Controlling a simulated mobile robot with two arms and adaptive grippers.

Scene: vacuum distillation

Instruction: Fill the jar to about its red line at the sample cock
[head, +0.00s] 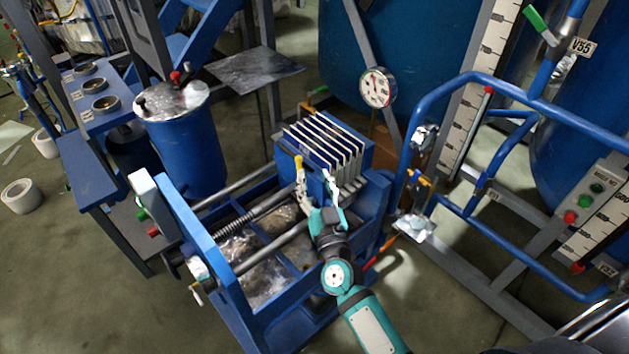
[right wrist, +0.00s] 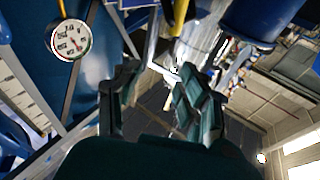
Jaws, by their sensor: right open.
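My right gripper (head: 318,190) is over the near side of the blue plate stack, its two fingers spread. It also shows in the right wrist view (right wrist: 155,90), with a gap between the fingers and nothing clearly held. A small yellow-handled valve (head: 418,180) is on the blue pipe frame to the right of the gripper; I cannot tell whether it is the sample cock. A pale, shiny item (head: 413,226) lies below that valve, apart from my gripper. I cannot make out a jar or a red line for sure. My left gripper is not in view.
The blue press frame (head: 222,262) with its plate stack (head: 322,143) surrounds the gripper's area. A round gauge (head: 377,87) stands behind, also in the right wrist view (right wrist: 71,39). Blue pipes (head: 560,107) block the right. A blue drum (head: 185,150) stands at left.

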